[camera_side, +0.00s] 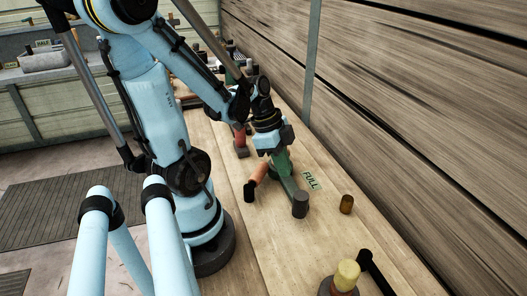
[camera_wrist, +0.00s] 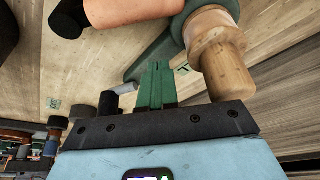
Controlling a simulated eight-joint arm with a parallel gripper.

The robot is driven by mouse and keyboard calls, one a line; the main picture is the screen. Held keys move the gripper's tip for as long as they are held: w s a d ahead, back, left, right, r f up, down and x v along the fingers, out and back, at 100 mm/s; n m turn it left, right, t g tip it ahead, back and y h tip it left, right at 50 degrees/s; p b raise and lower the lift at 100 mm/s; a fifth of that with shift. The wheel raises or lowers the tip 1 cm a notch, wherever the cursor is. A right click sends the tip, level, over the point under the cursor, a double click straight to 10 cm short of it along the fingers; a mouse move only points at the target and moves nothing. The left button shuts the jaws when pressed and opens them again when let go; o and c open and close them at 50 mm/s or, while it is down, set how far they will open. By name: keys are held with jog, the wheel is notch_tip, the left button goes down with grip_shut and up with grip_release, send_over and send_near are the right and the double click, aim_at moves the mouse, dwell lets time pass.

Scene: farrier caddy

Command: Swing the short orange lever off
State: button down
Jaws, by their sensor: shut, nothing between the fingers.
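The short orange lever (camera_side: 260,172) has a black end and sticks out toward the lower left from a green fixture on the bench in the side view. In the wrist view the orange lever (camera_wrist: 128,10) crosses the top edge, its black end to the left. My gripper (camera_side: 282,160) is over the fixture, just right of the lever. In the wrist view my gripper (camera_wrist: 157,68) shows green fingers shut together, empty, below and apart from the lever in the picture. A green arm (camera_side: 291,187) of the fixture ends at a dark post (camera_side: 300,204). My gripper partly hides the fixture's hub.
A "FULL" label (camera_side: 312,181) lies beside the green arm. A brown peg (camera_side: 347,204) and a yellow-topped knob (camera_side: 347,274) stand on the bench. A wooden cylinder (camera_wrist: 217,62) is close right of my fingers. A red-and-dark fixture (camera_side: 240,142) stands behind. A plank wall borders the right.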

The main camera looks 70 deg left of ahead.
aim_at(260, 167)
jog(key=shift+s+a+f, duration=0.25)
jog(key=shift+s+a, duration=0.4)
jog(key=shift+s, duration=0.1)
jog(key=shift+s+a+f, duration=0.25)
jog(key=shift+s+a, duration=0.35)
jog(key=shift+s, duration=0.1)
jog(key=shift+s+a, duration=0.1)
jog(key=n, duration=0.1)
jog(key=s+a+n+y, duration=0.1)
jog(key=n, duration=0.2)
jog(key=shift+s+a+n+t, duration=0.3)
jog(key=shift+s+a+t, duration=0.05)
jog(key=shift+s+t, duration=0.05)
jog(key=n, duration=0.1)
jog(key=n+y, duration=0.1)
jog(key=shift+s+a+n, duration=0.2)
jog(key=shift+s+n, duration=0.2)
jog(key=shift+s+a+n+y, duration=0.3)
jog(key=shift+s+n+y, duration=0.35)
jog(key=shift+n, duration=0.45)
jog(key=shift+s, duration=0.1)
